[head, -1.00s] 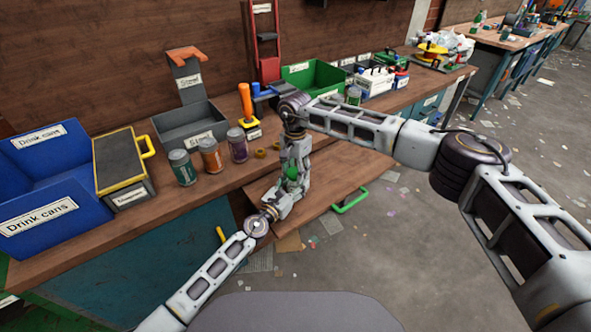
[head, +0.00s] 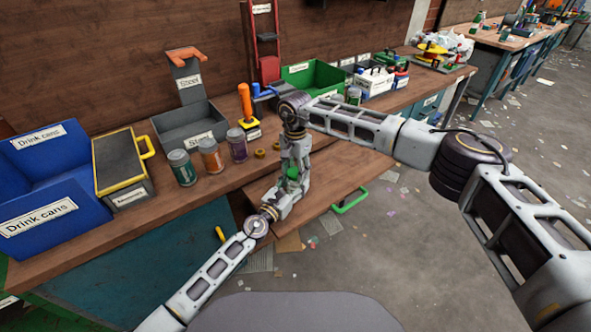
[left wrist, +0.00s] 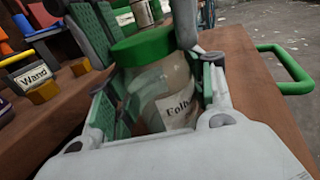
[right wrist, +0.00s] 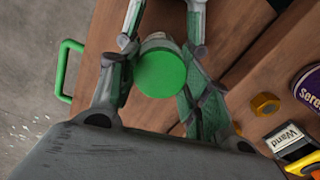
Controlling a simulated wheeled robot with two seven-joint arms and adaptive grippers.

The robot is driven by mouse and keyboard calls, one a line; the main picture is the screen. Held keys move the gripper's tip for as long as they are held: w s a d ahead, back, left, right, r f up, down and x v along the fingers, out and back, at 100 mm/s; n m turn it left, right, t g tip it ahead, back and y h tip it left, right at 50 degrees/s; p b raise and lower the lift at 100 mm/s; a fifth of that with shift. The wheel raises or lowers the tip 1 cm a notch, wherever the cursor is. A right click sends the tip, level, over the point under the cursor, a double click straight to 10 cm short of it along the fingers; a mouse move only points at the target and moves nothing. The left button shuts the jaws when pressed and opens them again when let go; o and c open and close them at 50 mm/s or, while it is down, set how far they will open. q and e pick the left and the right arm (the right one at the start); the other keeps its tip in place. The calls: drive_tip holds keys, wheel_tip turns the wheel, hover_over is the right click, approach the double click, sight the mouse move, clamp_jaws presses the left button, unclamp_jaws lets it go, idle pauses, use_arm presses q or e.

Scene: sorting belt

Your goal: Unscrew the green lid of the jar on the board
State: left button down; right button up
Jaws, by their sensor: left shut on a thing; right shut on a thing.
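The jar is clear glass with a white label; its body (left wrist: 172,88) shows in the left wrist view. Its round green lid (right wrist: 160,74) is seen from above in the right wrist view, and partly between my arms in the head view (head: 292,173). The jar stands upright over the wooden board (head: 328,190). My left gripper (left wrist: 165,100) is shut on the jar's glass body from the side. My right gripper (right wrist: 160,66) comes from above and is shut on the green lid, one finger on each side. The lid sits at the jar's top; its thread is hidden.
Several cans, one of them green-grey (head: 181,167), and brass nuts (head: 260,154) stand left of the board. A green handle (head: 350,202) sticks out at its right. Open floor lies to the right.

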sight(295, 172)
drive_tip(key=shift+r, duration=1.1)
idle(0.3)
drive_tip(key=shift+r, duration=1.9)
use_arm(q)
drive_tip(key=shift+c, duration=2.4)
unclamp_jaws()
drive_tip(key=shift+s+a, duration=0.1)
drive_tip(key=shift+s, duration=0.05)
drive_tip(key=shift+v, duration=5.8)
